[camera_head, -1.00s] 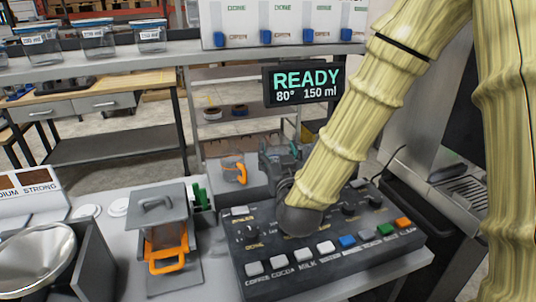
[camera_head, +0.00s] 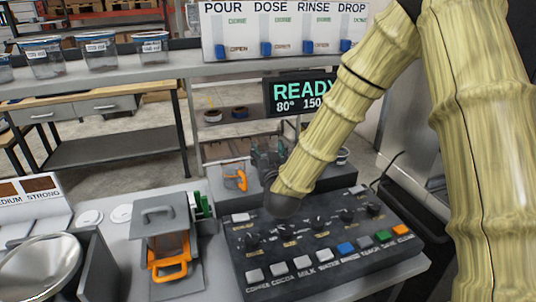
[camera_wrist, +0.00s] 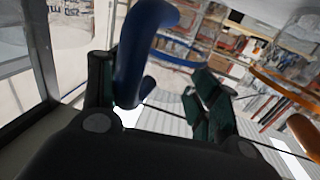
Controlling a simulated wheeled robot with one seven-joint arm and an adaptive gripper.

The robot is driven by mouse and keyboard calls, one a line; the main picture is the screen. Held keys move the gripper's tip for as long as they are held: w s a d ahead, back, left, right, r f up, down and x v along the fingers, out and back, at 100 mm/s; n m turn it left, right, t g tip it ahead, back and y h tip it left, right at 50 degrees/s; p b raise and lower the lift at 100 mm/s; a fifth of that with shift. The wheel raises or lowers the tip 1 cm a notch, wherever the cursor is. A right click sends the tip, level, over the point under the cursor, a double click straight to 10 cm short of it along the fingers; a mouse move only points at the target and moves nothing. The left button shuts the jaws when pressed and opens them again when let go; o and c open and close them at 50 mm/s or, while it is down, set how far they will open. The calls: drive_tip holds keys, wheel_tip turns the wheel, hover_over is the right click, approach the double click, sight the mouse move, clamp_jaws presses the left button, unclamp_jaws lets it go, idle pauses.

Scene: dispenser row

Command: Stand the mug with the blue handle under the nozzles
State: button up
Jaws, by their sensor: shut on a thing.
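The mug with the blue handle (camera_wrist: 140,60) shows in the wrist view, its curved blue handle close to the camera and its clear body with a blue band (camera_wrist: 182,60) beyond. My gripper (camera_wrist: 155,92) has its dark green fingers on either side of the handle and is shut on it. In the head view my gripper (camera_head: 268,155) is behind the control panel (camera_head: 320,245), partly covered by my arm. I cannot make out the blue-handled mug there. No nozzles can be made out clearly.
A clear mug with an orange handle (camera_head: 236,179) stands left of my gripper; an orange band (camera_wrist: 285,92) shows close by in the wrist view. Another orange handle (camera_head: 170,268) is at a grey stand (camera_head: 160,217). A READY display (camera_head: 303,93) hangs behind my arm.

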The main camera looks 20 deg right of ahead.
drive_tip(key=shift+f, duration=0.7)
drive_tip(key=shift+f, duration=0.2)
drive_tip(key=o, duration=1)
drive_tip(key=shift+o, duration=0.2)
